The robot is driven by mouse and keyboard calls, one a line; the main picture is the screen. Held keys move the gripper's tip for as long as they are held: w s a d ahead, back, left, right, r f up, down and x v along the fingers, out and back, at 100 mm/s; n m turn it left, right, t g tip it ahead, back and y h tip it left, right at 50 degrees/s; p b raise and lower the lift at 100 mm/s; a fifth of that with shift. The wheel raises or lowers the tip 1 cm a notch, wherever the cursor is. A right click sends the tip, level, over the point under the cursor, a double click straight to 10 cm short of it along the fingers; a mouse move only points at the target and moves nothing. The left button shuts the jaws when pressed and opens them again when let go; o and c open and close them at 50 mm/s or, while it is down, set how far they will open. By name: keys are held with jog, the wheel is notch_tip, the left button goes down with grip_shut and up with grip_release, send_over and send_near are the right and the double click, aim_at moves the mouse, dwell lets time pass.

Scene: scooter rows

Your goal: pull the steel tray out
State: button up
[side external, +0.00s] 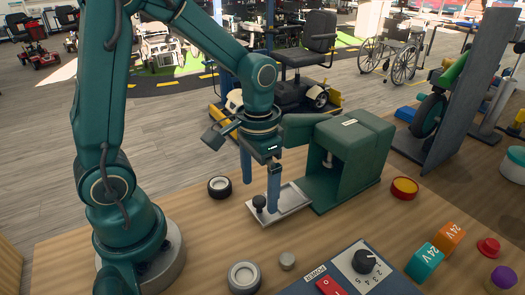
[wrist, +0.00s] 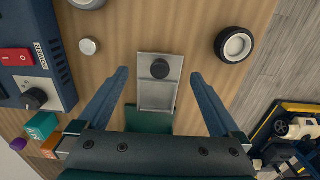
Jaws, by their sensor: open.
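The steel tray (side external: 291,201) sticks part-way out of a green housing (side external: 345,165); its inner end is hidden inside. A black knob (side external: 259,202) stands on the tray's outer end. In the wrist view the tray (wrist: 157,97) lies between my fingers, with the knob (wrist: 160,68) near its far end. My gripper (side external: 260,197) is open and points down over the tray's outer part. In the wrist view my gripper (wrist: 160,75) has one finger on each side of the knob, with a gap on both sides. No contact with the knob is visible.
A small wheel (side external: 220,187) lies left of the tray, another wheel (side external: 244,277) in front. A metal cylinder (side external: 287,261) and a blue control box (side external: 340,275) are near the front. A red-yellow round piece (side external: 404,188) sits right of the housing. Bare wood surrounds the tray's outer end.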

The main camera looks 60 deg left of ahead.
jog(key=shift+r, duration=1.75)
jog(key=shift+w+r, duration=0.1)
jog(key=shift+r, duration=0.3)
jog(key=s+d+r+t, duration=0.2)
jog(key=s+r+t, duration=0.3)
jog(key=s, duration=0.2)
jog(key=shift+s+t, duration=0.15)
jog(key=shift+t, duration=0.15)
